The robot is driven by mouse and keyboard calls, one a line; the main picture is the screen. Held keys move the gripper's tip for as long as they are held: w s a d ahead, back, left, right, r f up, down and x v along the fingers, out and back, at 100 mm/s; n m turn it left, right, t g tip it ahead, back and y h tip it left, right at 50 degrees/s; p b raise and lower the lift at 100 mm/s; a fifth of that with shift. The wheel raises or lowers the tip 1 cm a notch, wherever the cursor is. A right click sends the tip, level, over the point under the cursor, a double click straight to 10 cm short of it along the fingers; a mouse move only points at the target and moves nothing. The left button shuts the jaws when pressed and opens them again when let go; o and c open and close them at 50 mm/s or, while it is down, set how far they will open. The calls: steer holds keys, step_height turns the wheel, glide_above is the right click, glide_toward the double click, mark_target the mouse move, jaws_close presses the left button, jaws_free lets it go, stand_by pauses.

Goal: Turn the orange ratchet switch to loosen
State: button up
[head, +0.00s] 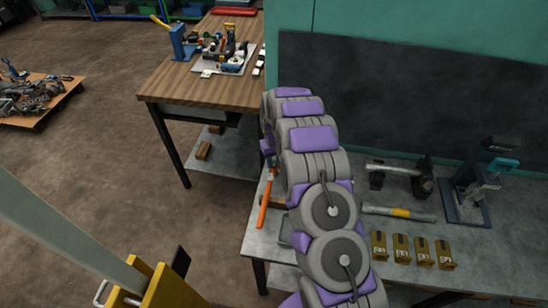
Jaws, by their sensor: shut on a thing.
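A long orange bar (265,203), which looks like the ratchet's handle, slants down along the left edge of the grey bench, beside my arm. My grey and purple arm rises over the bench and bends over at the top. My gripper (268,158) is mostly hidden behind the arm; only a small part shows at its left side, at the upper end of the orange bar. It is shut on the orange ratchet there. The fingertips, the ratchet head and its switch cannot be made out.
On the grey bench (490,262) lie a hammer (395,170), a grey cylinder with a yellow band (400,212), several yellow numbered blocks (400,248) and a clamp-like device (475,185). A wooden table (165,88) holds tools behind. Open floor (100,170) lies left.

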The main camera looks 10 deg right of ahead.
mark_target(274, 163)
steer(key=n+p, duration=0.1)
steer(key=n, duration=0.2)
steer(key=shift+r+n, duration=0.1)
steer(key=shift+n, duration=0.3)
steer(key=shift+d+n+p, duration=0.1)
steer(key=shift+n+p, duration=0.4)
steer(key=shift+n, duration=1.4)
steer(key=o, duration=1)
steer(key=shift+o, duration=0.2)
step_height(274, 163, up, 17)
steer(key=p, duration=0.1)
steer(key=shift+p, duration=0.35)
